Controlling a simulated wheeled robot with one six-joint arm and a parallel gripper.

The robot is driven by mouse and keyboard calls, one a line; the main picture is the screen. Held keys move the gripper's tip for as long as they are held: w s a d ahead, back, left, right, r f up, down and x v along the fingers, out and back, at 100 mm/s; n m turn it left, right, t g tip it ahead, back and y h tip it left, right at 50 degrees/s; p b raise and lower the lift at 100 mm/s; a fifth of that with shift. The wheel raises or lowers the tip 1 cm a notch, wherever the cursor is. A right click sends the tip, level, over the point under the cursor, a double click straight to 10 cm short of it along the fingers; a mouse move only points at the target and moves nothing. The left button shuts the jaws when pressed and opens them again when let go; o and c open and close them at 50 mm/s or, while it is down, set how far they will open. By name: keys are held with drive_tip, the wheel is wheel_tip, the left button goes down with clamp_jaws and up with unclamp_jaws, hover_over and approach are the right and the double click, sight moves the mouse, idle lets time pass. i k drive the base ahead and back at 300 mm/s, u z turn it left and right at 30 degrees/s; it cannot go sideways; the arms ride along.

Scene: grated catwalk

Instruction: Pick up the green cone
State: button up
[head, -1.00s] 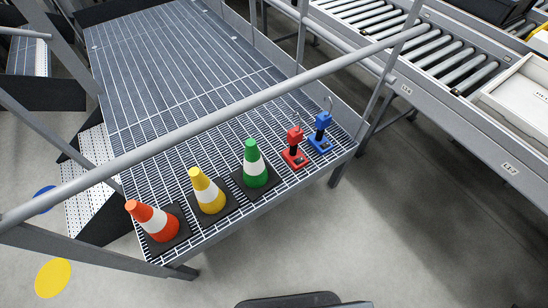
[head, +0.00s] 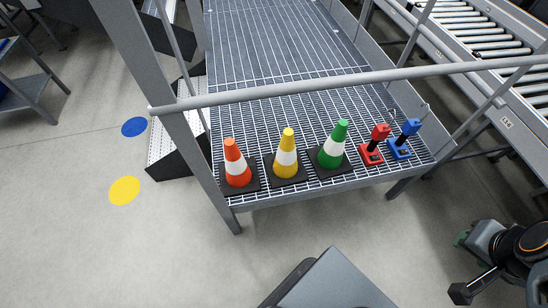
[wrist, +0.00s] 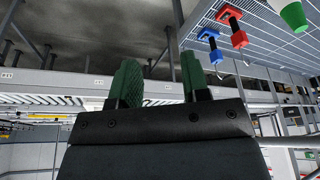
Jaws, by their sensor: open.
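The green cone (head: 333,146), with a white band and a dark square base, stands upright on the grated platform (head: 275,60), near its front edge. In the head view it is between the yellow cone and the red device. In the wrist view only part of the green cone (wrist: 293,16) shows, cut off at the top right corner. My gripper (wrist: 160,82) is open, with its two green fingers apart and nothing between them. It is away from the cone; in the head view my arm is at the lower right.
A yellow cone (head: 285,160) and an orange cone (head: 236,168) stand left of the green one. A red device (head: 371,150) and a blue device (head: 401,145) stand to its right. A grey rail (head: 330,84) crosses above the platform. A roller conveyor (head: 490,45) runs at the right.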

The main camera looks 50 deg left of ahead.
sight(329, 160)
drive_tip(key=u, duration=2.15)
drive_tip(key=i, duration=1)
drive_tip(key=z, duration=0.05)
